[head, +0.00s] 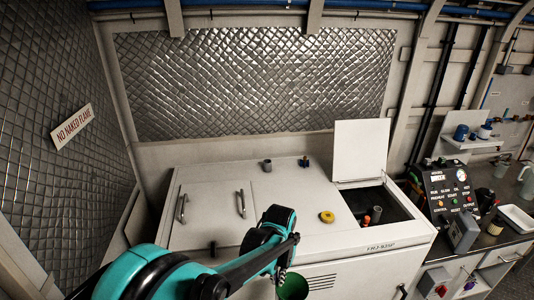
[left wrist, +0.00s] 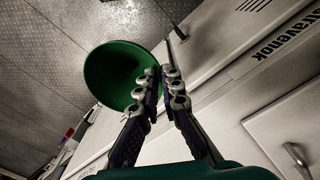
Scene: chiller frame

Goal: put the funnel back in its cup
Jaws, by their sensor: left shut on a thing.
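My left gripper (left wrist: 162,78) is shut on a green funnel (left wrist: 112,76). In the left wrist view the funnel's wide round mouth shows to the left of the fingers. In the head view the funnel (head: 293,288) is at the bottom edge, in front of the white chiller cabinet, partly cut off by the frame and partly behind my arm. A small grey cup-like cylinder (head: 267,165) stands on the back of the cabinet top; I cannot tell whether it is the funnel's cup. My right gripper is not in view.
The white cabinet (head: 300,210) has an open hatch with a raised lid (head: 361,149); an orange item (head: 376,213) is inside. A yellow round item (head: 327,217) and a small dark fitting (head: 304,162) are on top. A control panel (head: 449,190) stands on the right bench.

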